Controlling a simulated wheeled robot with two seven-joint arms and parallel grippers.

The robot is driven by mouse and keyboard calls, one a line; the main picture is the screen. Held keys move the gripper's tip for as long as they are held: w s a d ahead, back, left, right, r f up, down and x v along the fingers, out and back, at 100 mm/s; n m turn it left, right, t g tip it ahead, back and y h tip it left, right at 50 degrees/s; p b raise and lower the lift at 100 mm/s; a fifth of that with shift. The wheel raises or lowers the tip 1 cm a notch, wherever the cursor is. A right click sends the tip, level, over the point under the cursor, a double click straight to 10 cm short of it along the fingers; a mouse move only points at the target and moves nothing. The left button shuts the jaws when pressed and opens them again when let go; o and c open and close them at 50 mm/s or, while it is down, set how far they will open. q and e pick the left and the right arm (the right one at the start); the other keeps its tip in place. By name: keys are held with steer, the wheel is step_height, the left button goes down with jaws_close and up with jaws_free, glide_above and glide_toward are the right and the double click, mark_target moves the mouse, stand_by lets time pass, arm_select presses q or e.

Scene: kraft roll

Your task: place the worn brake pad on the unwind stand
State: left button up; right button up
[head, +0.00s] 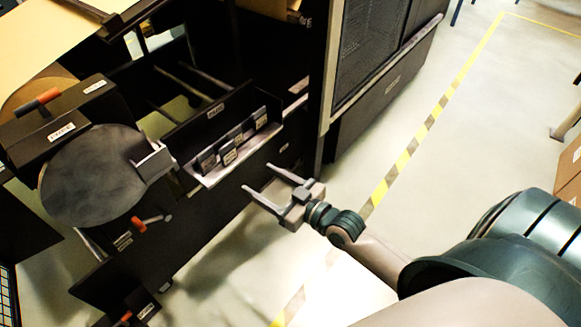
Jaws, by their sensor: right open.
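The dark unwind stand (215,215) fills the left side of the head view. A round grey brake disc (90,178) is on its front, with a light grey caliper-like bracket (154,162) at the disc's right edge. Several small dark labelled pads (229,156) stand in a row on a light ledge of the stand. I cannot tell which pad is the worn one. My right gripper (257,178) is open and empty, its fingers pointing left toward the stand, just right of and below the ledge, apart from the pads. My left gripper is out of view.
Orange-handled levers (138,224) stick out near the disc. A kraft paper web (50,35) runs at the top left. A dark mesh-panelled cabinet (368,50) stands behind. Yellow-and-dark floor tape (408,150) crosses the clear floor. Cardboard boxes (569,170) are at the right edge.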

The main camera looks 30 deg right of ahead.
steer(key=s+a+f+g+h, duration=0.1)
steer(key=s+f+g, duration=0.2)
steer(key=s+f, duration=0.2)
steer(key=s+a+f+m+g+h, duration=0.1)
steer(key=s+f, duration=0.4)
steer(key=s, duration=0.6)
steer(key=s+a+f+g+h, duration=0.2)
steer(key=s+f+g, duration=0.3)
steer(key=s, duration=0.3)
steer(key=shift+s+a+f+m+g, duration=0.2)
steer(key=shift+a+m+g, duration=0.2)
steer(key=shift+g, duration=0.2)
